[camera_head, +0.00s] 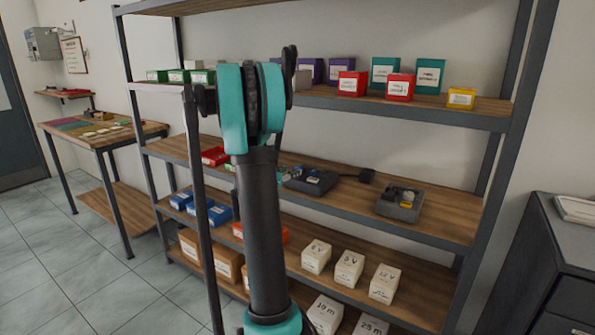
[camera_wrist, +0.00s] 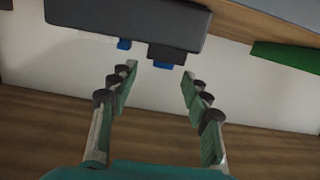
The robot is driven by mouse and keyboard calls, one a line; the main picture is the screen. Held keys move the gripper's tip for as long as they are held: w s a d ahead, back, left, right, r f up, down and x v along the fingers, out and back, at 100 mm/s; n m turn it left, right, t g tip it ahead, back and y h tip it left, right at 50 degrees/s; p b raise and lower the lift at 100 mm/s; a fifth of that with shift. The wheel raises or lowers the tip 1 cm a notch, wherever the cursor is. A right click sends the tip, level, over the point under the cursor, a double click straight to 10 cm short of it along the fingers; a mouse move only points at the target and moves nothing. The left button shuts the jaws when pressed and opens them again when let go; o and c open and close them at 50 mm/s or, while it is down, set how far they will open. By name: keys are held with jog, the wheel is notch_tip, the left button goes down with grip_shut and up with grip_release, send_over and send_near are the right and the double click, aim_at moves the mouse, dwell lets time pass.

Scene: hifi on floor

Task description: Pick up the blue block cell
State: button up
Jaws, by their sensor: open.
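In the wrist view, my gripper (camera_wrist: 159,74) is open, with its two fingers apart and nothing held between them. A small blue piece (camera_wrist: 162,65) shows just beyond the fingertips, below a dark block-like part. Another small blue piece (camera_wrist: 124,43) shows to its left, under the edge of a large dark grey body (camera_wrist: 125,18). I cannot tell which of them is the blue block cell, as mostly edges show. In the head view, my arm stands in front of the shelf rack and my gripper is hidden behind it.
The middle shelf (camera_head: 350,212) bears a dark grey device (camera_head: 312,183) beside my arm and another grey device (camera_head: 398,207) further right. A green thing (camera_wrist: 285,57) is at the right in the wrist view. Blue boxes (camera_head: 218,214) and white boxes (camera_head: 349,268) stand lower.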

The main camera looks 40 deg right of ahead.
aim_at(296, 168)
jog(key=shift+w+x, duration=0.2)
jog(key=shift+x, duration=2.5)
jog(key=shift+a+r, duration=0.1)
jog(key=shift+r, duration=0.05)
jog(key=shift+c, duration=0.6)
grip_shut()
